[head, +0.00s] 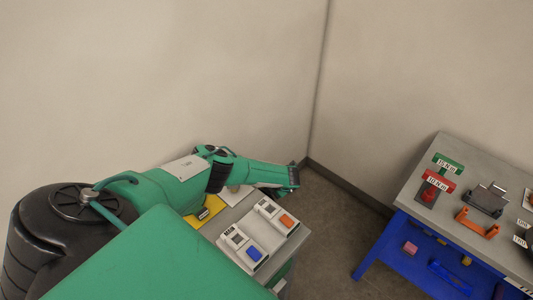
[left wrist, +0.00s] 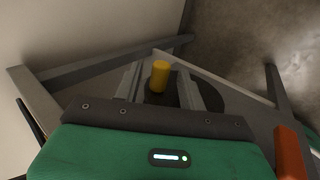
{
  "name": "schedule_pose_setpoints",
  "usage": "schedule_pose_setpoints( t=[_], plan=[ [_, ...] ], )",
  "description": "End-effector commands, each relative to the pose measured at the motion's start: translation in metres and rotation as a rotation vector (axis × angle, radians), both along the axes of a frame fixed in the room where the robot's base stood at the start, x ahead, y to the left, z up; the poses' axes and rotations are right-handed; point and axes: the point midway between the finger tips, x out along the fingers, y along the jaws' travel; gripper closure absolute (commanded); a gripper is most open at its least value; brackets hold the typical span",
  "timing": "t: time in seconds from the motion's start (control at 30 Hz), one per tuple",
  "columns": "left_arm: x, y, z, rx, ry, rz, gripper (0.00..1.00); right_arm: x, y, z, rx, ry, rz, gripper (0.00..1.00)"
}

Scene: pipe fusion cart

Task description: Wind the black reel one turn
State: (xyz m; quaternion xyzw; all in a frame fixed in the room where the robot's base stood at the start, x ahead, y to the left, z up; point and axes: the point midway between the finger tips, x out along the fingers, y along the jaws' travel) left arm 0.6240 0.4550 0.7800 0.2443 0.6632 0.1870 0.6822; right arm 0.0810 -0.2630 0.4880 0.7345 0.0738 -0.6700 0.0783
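The black reel (left wrist: 222,98) shows in the left wrist view as a dark disc, partly covered by my gripper. A yellow upright handle (left wrist: 160,76) stands on it. My left gripper (left wrist: 160,80) is open, with one grey finger on each side of the handle and a visible gap on both sides. In the head view my left gripper (head: 292,181) is at the end of the green arm, by the far edge of the grey cart top. I cannot make out the reel in the head view. My right gripper is in neither view.
Grey frame bars (left wrist: 95,62) surround the reel, and an orange part (left wrist: 290,152) is at lower right. Two white devices (head: 243,246) sit on the grey top. A blue-framed table (head: 425,170) with several tools stands right. Bare floor (head: 335,240) lies between.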

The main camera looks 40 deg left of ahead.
Motion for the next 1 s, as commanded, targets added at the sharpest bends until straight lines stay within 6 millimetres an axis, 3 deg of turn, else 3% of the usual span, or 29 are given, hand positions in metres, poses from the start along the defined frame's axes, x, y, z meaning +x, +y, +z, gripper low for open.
schedule_pose_setpoints(
  t=[0.37,1.0],
  plan=[
    [0.0,-0.004,0.007,-0.001,0.001,-0.001,0.59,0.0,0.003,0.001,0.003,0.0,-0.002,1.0],
    [-0.004,-0.059,0.081,-0.002,-0.001,-0.002,0.59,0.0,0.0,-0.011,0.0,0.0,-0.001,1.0]
  ],
)
